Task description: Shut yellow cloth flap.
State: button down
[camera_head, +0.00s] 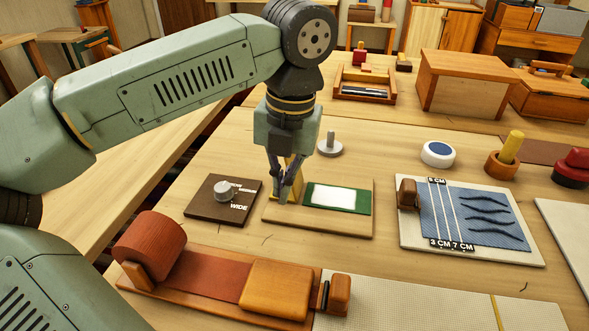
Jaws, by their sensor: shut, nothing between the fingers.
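The yellow cloth flap (291,165) stands raised at the left side of a wooden board (330,226). It is partly hidden behind my gripper's fingers. To its right on the same board lies a green panel (362,201) with a white rectangle (334,196), uncovered. My gripper (283,197) points down in front of the flap, low over the left part of the board. Its fingers meet at the tips with nothing held. I cannot tell whether they touch the flap.
A dark board with a grey knob (224,191) and the word WIDE lies left. A white board with blue cloth (470,215) lies right. A grey peg on a round base (330,146) stands just behind. A red roller (150,246) and wooden block are in front.

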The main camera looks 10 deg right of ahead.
jog(key=shift+s+d+f+b, duration=0.1)
jog(key=shift+s+d+b, duration=0.05)
jog(key=shift+d, duration=0.3)
jog(key=shift+s+d+f+b, duration=0.1)
jog(key=shift+s+d+b, duration=0.05)
jog(key=shift+d, duration=0.3)
jog(key=shift+s+d+f+b, duration=0.15)
jog(key=shift+d+b, duration=0.05)
jog(key=shift+d, duration=0.25)
jog(key=shift+s+d+f+b, duration=0.1)
jog(key=shift+d+b, duration=0.05)
jog(key=shift+d, duration=0.25)
jog(key=shift+s+d+f+b, duration=0.3)
jog(key=shift+d+f+b, duration=0.15)
jog(key=shift+d, duration=0.35)
jog(key=shift+f, duration=0.1)
